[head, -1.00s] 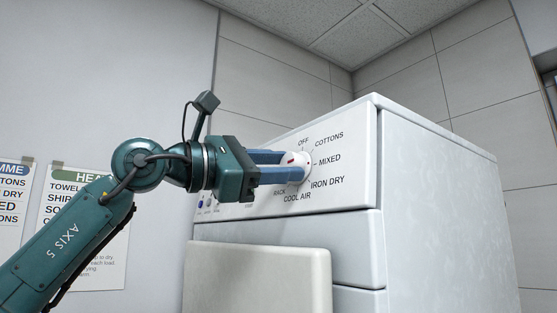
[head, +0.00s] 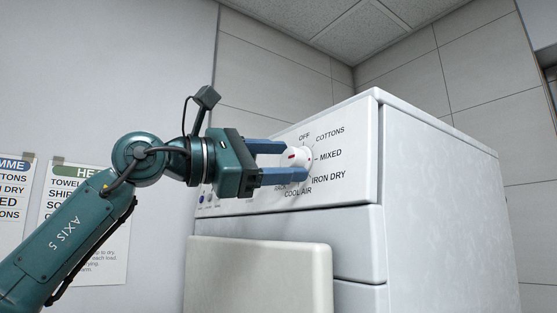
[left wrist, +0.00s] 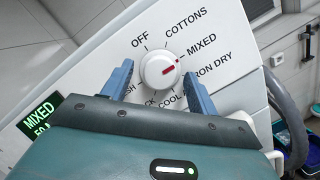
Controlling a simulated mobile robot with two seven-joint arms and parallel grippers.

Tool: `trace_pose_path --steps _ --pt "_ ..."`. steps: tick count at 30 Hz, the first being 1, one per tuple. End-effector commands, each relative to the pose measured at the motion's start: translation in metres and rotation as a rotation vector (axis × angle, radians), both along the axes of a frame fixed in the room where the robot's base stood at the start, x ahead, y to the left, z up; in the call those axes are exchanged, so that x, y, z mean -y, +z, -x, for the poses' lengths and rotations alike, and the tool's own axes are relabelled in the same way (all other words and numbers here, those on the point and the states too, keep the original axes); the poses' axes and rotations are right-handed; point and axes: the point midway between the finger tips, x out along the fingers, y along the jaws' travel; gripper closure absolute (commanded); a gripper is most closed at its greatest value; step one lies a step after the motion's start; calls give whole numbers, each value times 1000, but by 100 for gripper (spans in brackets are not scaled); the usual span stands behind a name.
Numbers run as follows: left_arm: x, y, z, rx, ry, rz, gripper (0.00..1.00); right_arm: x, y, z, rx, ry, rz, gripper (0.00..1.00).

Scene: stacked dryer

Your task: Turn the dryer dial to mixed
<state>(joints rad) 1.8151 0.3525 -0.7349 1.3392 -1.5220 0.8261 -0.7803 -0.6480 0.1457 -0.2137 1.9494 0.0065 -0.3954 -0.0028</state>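The white dryer dial (head: 296,158) is on the sloped panel (head: 354,190) at the top of the dryer. In the left wrist view the round dial (left wrist: 159,70) has a red mark that points toward the word MIXED (left wrist: 202,46). A green-lit display (left wrist: 40,118) there also reads MIXED. My left gripper (head: 287,162) is open, its blue fingers on either side of the dial with visible gaps. In the left wrist view its fingers (left wrist: 158,82) stand apart from the dial and cover parts of some labels. My right gripper is not in view.
A cream panel (head: 258,285) stands out below the controls at the dryer's front. Posters (head: 85,215) hang on the left wall. A grey hose (left wrist: 284,108) and bins (left wrist: 295,145) show at the right in the left wrist view.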

Motion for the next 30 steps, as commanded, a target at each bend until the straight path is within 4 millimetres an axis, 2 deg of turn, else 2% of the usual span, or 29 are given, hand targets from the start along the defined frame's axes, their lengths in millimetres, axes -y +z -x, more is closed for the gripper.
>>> trace_pose_path --steps 6,10,14,24,30 --pt "0 -1 0 -1 -1 0 41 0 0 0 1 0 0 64" --pt "-8 -3 4 0 0 0 41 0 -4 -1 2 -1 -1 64" --pt "-28 -8 13 1 2 0 41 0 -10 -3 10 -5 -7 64" --pt "-94 -14 46 1 2 1 41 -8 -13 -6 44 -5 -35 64" --pt "-113 -15 56 0 1 1 41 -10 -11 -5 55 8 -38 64"
